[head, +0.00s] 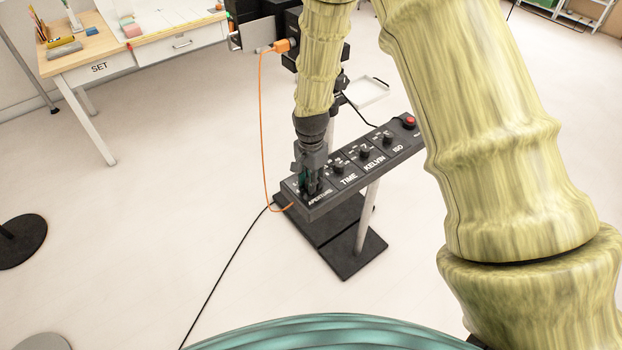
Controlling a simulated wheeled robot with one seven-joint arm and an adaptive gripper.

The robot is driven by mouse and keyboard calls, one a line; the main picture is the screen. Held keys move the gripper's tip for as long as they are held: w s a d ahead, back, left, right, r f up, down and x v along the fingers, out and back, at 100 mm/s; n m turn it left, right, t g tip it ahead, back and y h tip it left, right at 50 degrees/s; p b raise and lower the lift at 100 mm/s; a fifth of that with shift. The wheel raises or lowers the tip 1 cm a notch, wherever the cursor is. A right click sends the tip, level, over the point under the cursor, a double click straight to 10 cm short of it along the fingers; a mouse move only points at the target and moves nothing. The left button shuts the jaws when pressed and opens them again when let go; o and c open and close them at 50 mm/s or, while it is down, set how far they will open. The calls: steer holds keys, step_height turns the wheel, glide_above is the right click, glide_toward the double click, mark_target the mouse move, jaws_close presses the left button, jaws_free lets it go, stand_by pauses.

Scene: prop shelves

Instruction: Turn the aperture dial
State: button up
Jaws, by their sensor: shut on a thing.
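The dark control panel (352,188) stands on a post in the middle of the head view, with sections labelled APERTURE, TIME, KELVIN and ISO. My gripper (309,188) points down at the APERTURE section at the panel's near left end. It is shut there on the aperture dial, which is hidden behind the fingers. The TIME dial (338,167), the KELVIN dial (363,153) and the ISO dial (387,137) stand in a row to the right, apart from my gripper. The direction the aperture dial points cannot be seen.
A red button (409,121) is at the panel's far right end. An orange cable (262,130) hangs to the panel's left end, close to my gripper. A black base plate (355,250) lies below. A SET table (130,50) stands at the back left. Open floor lies left.

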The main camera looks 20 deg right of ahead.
steer(key=n, duration=0.3)
steer(key=shift+n, duration=0.4)
steer(key=shift+w+n, duration=0.1)
steer(key=shift+n, duration=1.8)
steer(key=o, duration=1)
steer(key=shift+o, duration=0.2)
step_height(320, 180, up, 12)
